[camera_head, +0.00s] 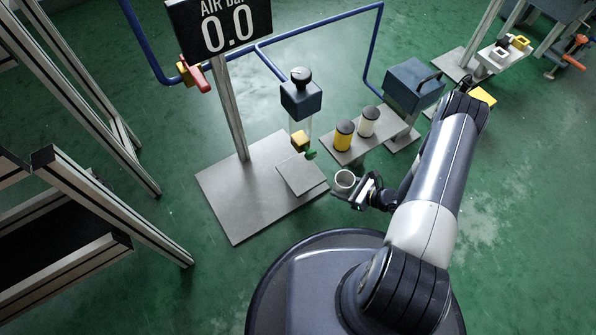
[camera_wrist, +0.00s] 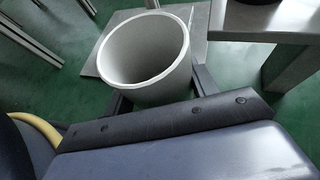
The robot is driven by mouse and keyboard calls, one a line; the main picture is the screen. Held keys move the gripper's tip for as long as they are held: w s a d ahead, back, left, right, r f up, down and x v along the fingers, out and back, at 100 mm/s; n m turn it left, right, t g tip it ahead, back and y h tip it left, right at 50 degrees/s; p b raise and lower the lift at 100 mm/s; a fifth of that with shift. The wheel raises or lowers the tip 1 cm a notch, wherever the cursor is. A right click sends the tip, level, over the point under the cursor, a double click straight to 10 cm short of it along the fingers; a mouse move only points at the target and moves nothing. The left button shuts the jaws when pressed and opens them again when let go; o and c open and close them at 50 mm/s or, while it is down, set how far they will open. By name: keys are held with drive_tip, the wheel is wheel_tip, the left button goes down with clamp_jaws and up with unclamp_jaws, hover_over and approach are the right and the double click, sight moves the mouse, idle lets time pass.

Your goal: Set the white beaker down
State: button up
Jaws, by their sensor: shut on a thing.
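The white beaker (camera_head: 345,179) is a round, open-topped cup, upright or nearly so, with no contents visible inside. In the wrist view the beaker (camera_wrist: 145,55) sits between the two dark fingers of my gripper (camera_wrist: 152,95), which is shut on it. In the head view my gripper (camera_head: 352,193) holds the beaker just right of the small raised plate (camera_head: 302,174). The beaker's underside is hidden, so I cannot tell its height above what lies below.
A grey base plate (camera_head: 225,205) carries a post with a display reading 0.0. A small table (camera_head: 340,155) holds a yellow and a white canister. A blue box (camera_head: 413,85) stands behind. Metal frames (camera_head: 110,215) fill the left.

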drive_tip(key=b, duration=0.4)
hover_over(300, 172)
drive_tip(key=shift+d, duration=0.3)
drive_tip(key=f, duration=0.1)
drive_tip(key=f+b, duration=0.2)
drive_tip(key=shift+w+a+f, duration=0.1)
drive_tip(key=shift+a+f, duration=0.2)
drive_tip(key=shift+r, duration=0.1)
drive_tip(key=o, duration=1.5)
drive_tip(key=shift+o, duration=0.2)
